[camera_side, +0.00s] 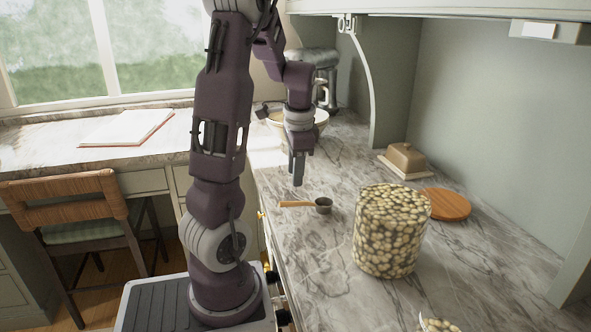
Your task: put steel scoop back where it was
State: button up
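The steel scoop (323,205) lies on the marble counter, a small metal cup with a wooden handle (295,204) pointing left toward the counter's front edge. My gripper (298,184) points down above the counter, just above and behind the scoop's handle in the picture, and looks apart from it. The fingers are seen nearly edge-on, so I cannot tell whether they are open or shut. Nothing is visible hanging from them.
A large jar-like container (391,232) filled with pale round pieces stands right of the scoop. A round wooden board (445,204) and a butter dish (406,160) lie behind it. A mixer with a bowl (320,117) stands at the back. The counter around the scoop is clear.

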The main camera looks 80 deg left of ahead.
jog(key=w+d+r+t, duration=0.1)
jog(key=w+d+r, duration=0.15)
jog(key=d, duration=0.35)
jog(key=w+d+r+t, duration=0.1)
jog(key=d+r+t, duration=0.15)
jog(key=d, duration=0.45)
jog(key=s+d+r+t+h, duration=0.1)
jog(key=s+d, duration=0.3)
jog(key=d, duration=0.4)
jog(key=s+d+r+t+h, duration=0.1)
jog(key=s+d, duration=0.3)
jog(key=d, duration=0.5)
jog(key=shift+s+d+r, duration=0.2)
jog(key=shift+d+r, duration=0.1)
jog(key=shift+r, duration=0.4)
